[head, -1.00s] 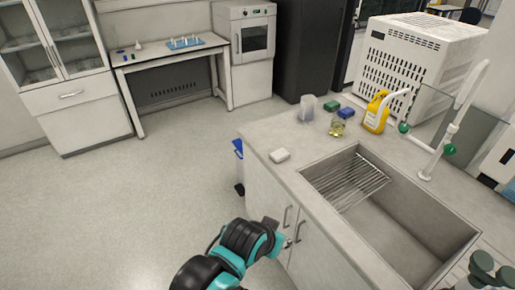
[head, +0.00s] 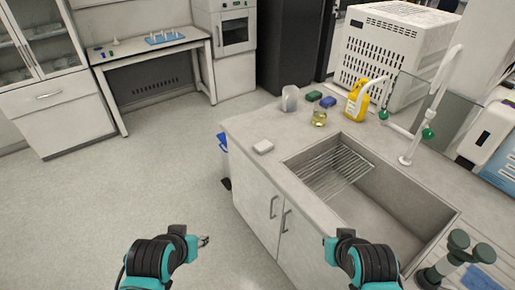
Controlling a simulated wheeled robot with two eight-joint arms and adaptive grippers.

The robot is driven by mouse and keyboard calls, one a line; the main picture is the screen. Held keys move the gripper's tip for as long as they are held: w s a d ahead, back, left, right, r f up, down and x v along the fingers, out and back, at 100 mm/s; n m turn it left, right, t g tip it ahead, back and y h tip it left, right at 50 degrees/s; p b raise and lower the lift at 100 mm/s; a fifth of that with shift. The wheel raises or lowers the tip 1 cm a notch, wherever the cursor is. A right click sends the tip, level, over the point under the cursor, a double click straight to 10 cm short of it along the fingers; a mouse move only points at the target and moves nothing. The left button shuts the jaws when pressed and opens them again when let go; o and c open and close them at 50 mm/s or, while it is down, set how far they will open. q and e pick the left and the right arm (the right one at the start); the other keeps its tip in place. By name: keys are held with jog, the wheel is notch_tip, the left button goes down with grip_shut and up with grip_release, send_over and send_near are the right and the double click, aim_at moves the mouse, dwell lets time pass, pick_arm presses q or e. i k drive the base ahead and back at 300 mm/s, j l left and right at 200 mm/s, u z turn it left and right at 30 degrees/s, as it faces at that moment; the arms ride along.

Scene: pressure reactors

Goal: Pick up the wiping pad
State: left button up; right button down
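A small white block (head: 263,147), which looks like the wiping pad, lies flat on the grey counter near its left edge, left of the sink. My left gripper (head: 204,241) is over the floor in front of the cabinet, well below and left of the white block, touching nothing. Its fingers are too small to read. My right gripper (head: 331,250) is in front of the cabinet side by the sink; its fingertips are mostly hidden. No object shows in either gripper.
The sink (head: 375,205) with a wire rack (head: 333,172) takes up the middle of the counter (head: 240,130). A clear beaker (head: 290,98), a flask of yellow liquid (head: 319,117) and a yellow bottle (head: 356,98) stand behind. A white faucet (head: 434,105) rises at the right. Floor at left is clear.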

aim_at(262, 147)
jog(key=z, duration=1.8)
jog(key=u, duration=1.8)
jog(key=i+j+u, duration=0.15)
jog(key=i, duration=0.3)
jog(key=i+j+u, duration=0.15)
jog(key=i, duration=0.3)
jog(key=i+j+u, duration=0.15)
jog(key=i, duration=0.35)
jog(key=j, duration=0.1)
